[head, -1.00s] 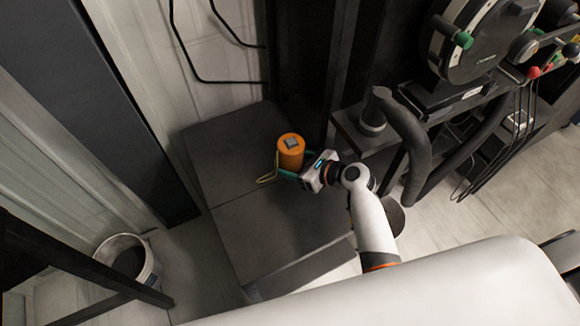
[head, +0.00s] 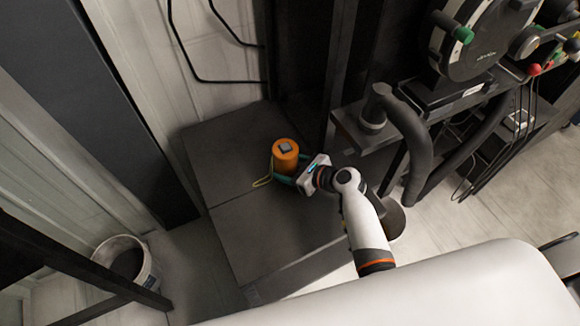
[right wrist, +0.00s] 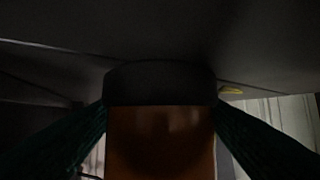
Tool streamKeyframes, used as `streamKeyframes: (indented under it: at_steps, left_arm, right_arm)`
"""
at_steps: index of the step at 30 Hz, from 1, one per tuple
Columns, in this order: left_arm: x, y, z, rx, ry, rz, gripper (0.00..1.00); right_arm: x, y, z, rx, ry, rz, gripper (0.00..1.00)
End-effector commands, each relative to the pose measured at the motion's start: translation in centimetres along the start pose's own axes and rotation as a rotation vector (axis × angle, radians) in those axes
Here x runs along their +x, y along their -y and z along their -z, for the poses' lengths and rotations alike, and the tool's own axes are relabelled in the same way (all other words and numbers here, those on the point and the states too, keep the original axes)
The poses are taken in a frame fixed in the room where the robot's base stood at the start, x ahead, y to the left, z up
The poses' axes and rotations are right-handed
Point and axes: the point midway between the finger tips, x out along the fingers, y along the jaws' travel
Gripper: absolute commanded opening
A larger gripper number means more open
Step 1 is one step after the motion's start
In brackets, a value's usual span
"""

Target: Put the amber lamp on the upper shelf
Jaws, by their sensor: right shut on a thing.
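The amber lamp (head: 285,156) is an orange cylinder with a small grey square on its top and a thin yellow loop at its side. It stands out over the dark grey surface in the head view; I cannot tell whether it touches it. My right gripper (head: 288,175) is shut on the lamp, its green fingers at the lamp's lower side. In the right wrist view the lamp (right wrist: 160,140) fills the space between the two dark green fingers, with a dark band above the orange body. My left gripper is not in view. I cannot identify an upper shelf.
The dark flat surface (head: 225,160) has free room left of the lamp. A black machine with a round drum (head: 480,40) and thick hoses stands at the right. A white bucket (head: 128,262) is at lower left beside a dark frame. A corrugated wall is behind.

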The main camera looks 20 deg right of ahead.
Motion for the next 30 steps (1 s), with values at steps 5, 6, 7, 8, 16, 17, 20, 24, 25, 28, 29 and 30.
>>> streamKeyframes:
  at_steps: [5, 6, 7, 8, 16, 17, 20, 24, 25, 28, 29, 30]
  left_arm:
    - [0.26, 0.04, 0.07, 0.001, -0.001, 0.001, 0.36]
    - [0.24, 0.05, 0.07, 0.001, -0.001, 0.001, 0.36]
    - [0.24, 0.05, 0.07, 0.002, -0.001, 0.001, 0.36]
    - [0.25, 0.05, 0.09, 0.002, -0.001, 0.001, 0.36]
    - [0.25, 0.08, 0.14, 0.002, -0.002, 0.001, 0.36]
    - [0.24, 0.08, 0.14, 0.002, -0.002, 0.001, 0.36]
    - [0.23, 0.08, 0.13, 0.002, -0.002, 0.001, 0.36]
    - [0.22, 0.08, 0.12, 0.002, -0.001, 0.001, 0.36]
    - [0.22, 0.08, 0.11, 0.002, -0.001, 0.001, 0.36]
    - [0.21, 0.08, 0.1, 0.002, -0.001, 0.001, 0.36]
    - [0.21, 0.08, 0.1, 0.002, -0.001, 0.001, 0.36]
    - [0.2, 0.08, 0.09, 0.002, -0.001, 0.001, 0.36]
  right_arm:
    - [0.31, 0.16, -1.25, 0.004, 0.014, 0.002, 0.3]
    - [0.3, 0.17, -1.3, 0.004, 0.015, 0.002, 0.3]
    - [0.29, 0.19, -1.33, 0.004, 0.016, 0.002, 0.3]
    - [0.28, 0.22, -1.43, 0.004, 0.018, 0.003, 0.69]
    - [0.27, 0.12, -1.28, 0.004, 0.015, 0.001, 0.88]
    - [0.27, 0.12, -1.25, 0.004, 0.015, 0.001, 0.88]
    - [0.27, 0.11, -1.18, 0.004, 0.013, 0.001, 0.88]
    - [0.27, 0.11, -1.1, 0.004, 0.012, 0.001, 0.88]
    - [0.27, 0.11, -1.09, 0.004, 0.012, 0.001, 0.88]
    - [0.26, 0.11, -1.04, 0.003, 0.011, 0.001, 0.88]
    - [0.26, 0.12, -1.03, 0.003, 0.011, 0.001, 0.88]
    - [0.26, 0.12, -1.0, 0.003, 0.01, 0.002, 0.88]
